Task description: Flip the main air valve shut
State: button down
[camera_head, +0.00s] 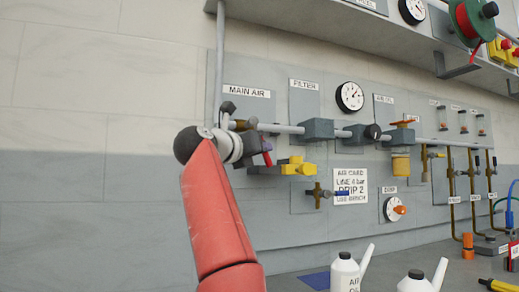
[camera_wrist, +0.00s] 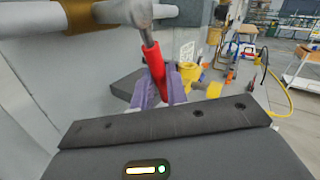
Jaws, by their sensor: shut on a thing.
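The main air valve has a red-sleeved lever (camera_wrist: 153,60) on a metal stem, running down from the grey valve fitting (camera_wrist: 136,12) at the top of the wrist view. My gripper (camera_wrist: 160,88) is shut on this red lever, with a purple finger on each side of it. In the head view the red lever (camera_head: 267,156) shows beside my wrist, just below the MAIN AIR label (camera_head: 249,91). My wrist hides most of the valve body there, and the fingers are hardly visible.
A yellow fitting (camera_head: 298,166) sits close to the right of my gripper. The filter block (camera_head: 317,129) and a gauge (camera_head: 350,97) are further right along the pipe. White bottles (camera_head: 345,274) stand on the bench below. The wall to the left is clear.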

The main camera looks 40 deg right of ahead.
jog(key=c, duration=1.4)
grip_release()
jog(key=shift+b+v, duration=1.15)
jog(key=shift+v, duration=2.7)
